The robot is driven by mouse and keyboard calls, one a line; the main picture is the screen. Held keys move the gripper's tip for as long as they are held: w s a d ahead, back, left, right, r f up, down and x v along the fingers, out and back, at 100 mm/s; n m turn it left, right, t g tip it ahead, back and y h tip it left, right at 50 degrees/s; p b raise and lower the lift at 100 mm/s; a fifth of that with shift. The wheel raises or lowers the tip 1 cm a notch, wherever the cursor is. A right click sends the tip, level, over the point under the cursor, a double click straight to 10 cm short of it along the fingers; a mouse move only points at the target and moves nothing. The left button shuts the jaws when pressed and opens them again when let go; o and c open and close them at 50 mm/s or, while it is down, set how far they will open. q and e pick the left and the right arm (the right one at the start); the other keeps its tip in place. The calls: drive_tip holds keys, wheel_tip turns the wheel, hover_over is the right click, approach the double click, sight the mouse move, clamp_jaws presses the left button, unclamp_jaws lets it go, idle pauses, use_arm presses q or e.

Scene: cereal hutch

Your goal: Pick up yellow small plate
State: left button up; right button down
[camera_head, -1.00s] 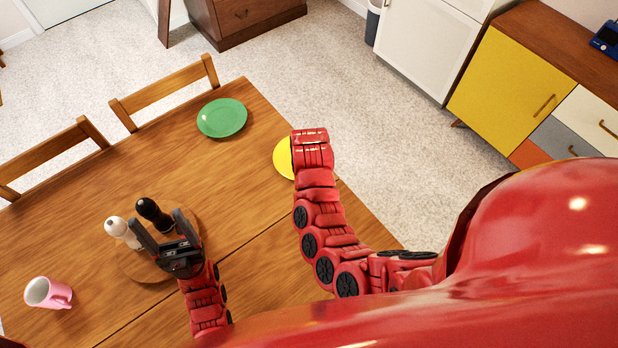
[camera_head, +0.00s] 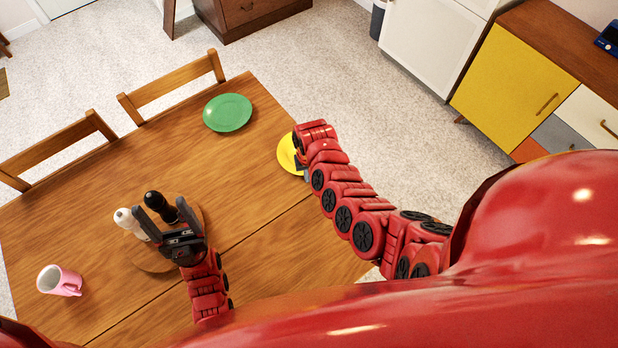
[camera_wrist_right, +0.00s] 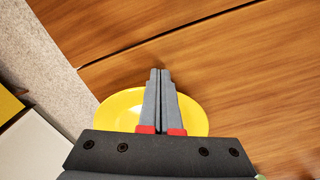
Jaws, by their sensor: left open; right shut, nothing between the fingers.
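The yellow small plate (camera_head: 287,153) lies near the table's right edge, partly hidden by my right arm in the head view. In the right wrist view the yellow plate (camera_wrist_right: 117,110) lies flat on the wood, behind my right gripper (camera_wrist_right: 160,72). The right gripper's fingers are shut together with nothing between them and cover the middle of the plate; whether they touch it I cannot tell. In the head view the right gripper (camera_head: 303,172) is mostly hidden by its arm. My left gripper (camera_head: 162,220) is open, over the round wooden board with the shakers.
A green plate (camera_head: 228,112) lies at the table's far edge. A white shaker (camera_head: 126,220) and a black shaker (camera_head: 158,205) stand on the round board (camera_head: 148,262). A pink mug (camera_head: 60,281) is at the left. Two chairs stand along the far side.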

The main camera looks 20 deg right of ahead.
idle(0.3)
drive_tip(key=w+b, duration=0.1)
drive_tip(key=b, duration=0.1)
drive_tip(key=w+b, duration=0.2)
drive_tip(key=b, duration=0.1)
drive_tip(key=w+b, duration=0.2)
drive_tip(key=b, duration=0.1)
drive_tip(key=shift+w+d+f, duration=0.15)
drive_tip(key=shift+d+f, duration=0.2)
drive_tip(key=shift+f, duration=0.05)
drive_tip(key=shift+w+r+b, duration=0.25)
drive_tip(key=shift+w+b, duration=0.2)
drive_tip(key=shift+b, duration=0.1)
drive_tip(key=shift+r, duration=0.2)
drive_tip(key=shift+s, duration=0.1)
